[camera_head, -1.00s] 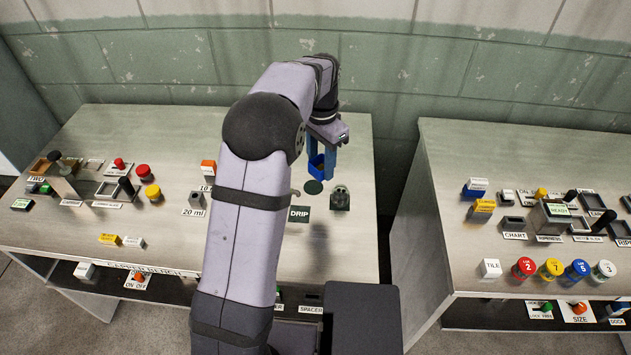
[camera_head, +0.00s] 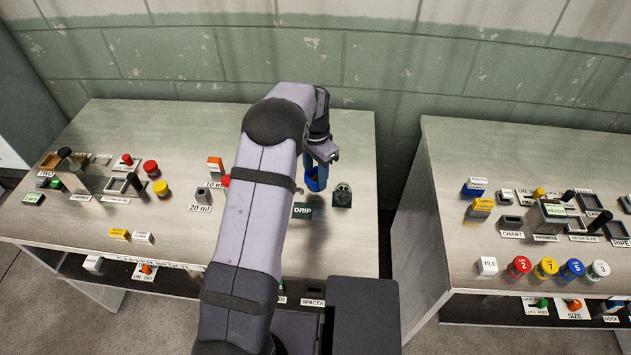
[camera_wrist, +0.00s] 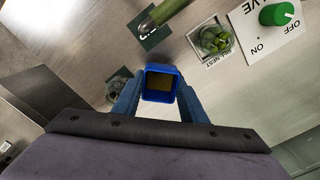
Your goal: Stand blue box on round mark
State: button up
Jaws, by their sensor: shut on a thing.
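The blue box (camera_head: 312,184) is held between the fingers of my gripper (camera_head: 316,170), low over the table and just behind the DRIP label. In the wrist view the box (camera_wrist: 160,84) shows its open top and an olive-yellow inside, between the two blue fingers of my gripper (camera_wrist: 158,100). It looks roughly upright. The round mark does not show now; the box and gripper cover the place where it lay. I cannot tell whether the box touches the table.
A dark square fixture with a rounded top (camera_head: 342,195) stands close to the right of the box. The DRIP label (camera_head: 302,211) lies just in front. A gap separates this table from the right one.

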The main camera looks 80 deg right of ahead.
aim_at(316, 184)
jog(key=shift+f+p, duration=0.55)
jog(key=shift+f, duration=1.4)
jog(key=shift+f, duration=0.15)
jog(key=o, duration=1.1)
notch_tip(316, 184, up, 12)
jog(key=b, duration=0.3)
jog(key=shift+r, duration=0.2)
